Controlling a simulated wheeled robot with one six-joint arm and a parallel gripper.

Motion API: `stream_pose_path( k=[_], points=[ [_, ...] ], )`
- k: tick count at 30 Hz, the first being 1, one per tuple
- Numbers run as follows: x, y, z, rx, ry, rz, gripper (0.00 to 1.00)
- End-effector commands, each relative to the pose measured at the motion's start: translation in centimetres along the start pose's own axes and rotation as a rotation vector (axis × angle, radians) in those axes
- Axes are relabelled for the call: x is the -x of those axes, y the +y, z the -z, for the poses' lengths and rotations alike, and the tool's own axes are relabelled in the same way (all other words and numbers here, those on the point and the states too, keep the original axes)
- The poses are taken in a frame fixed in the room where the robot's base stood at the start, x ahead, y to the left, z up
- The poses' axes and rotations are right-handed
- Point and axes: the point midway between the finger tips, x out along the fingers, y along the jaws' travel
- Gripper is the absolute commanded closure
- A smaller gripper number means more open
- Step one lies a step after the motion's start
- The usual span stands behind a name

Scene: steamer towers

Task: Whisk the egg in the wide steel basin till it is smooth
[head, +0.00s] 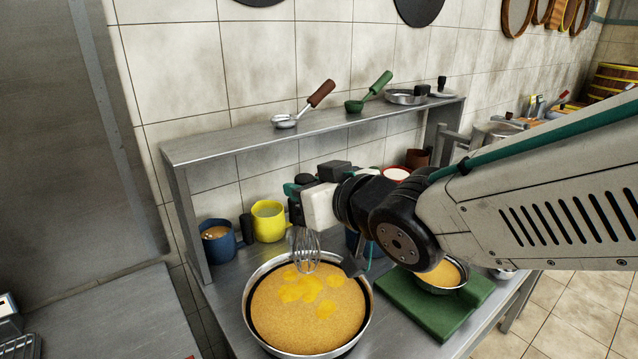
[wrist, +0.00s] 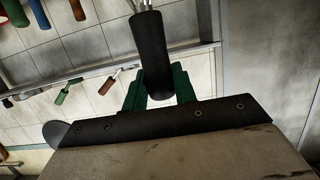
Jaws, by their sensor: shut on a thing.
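The wide steel basin (head: 253,333) stands on the steel table and holds a tan mixture with several bright yellow egg patches (head: 300,289) on its surface. The whisk (head: 305,250) hangs over the back of the basin, its wire loops at or just above the mixture; I cannot tell whether they touch it. My gripper (head: 297,195) is above the basin's back rim. In the wrist view my gripper's green fingers (wrist: 158,90) are shut on the whisk's black handle (wrist: 150,55). The whisk's wires are mostly outside the wrist view.
A blue mug (head: 217,243) and a yellow mug (head: 268,222) stand behind the basin. A green board (head: 425,318) with a smaller bowl (head: 442,277) is at right. A steel shelf (head: 230,137) holding ladles runs along the tiled wall.

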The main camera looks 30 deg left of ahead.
Motion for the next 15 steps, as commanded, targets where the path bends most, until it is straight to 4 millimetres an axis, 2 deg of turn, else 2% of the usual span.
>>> stream_pose_path(
  k=[5, 15],
  points=[
    [-0.1, 0.0, -0.8, 0.0, -0.001, 0.003, 1.0],
    [-1.0, 0.0, -4.1, 0.0, -0.002, 0.003, 1.0]
  ],
)
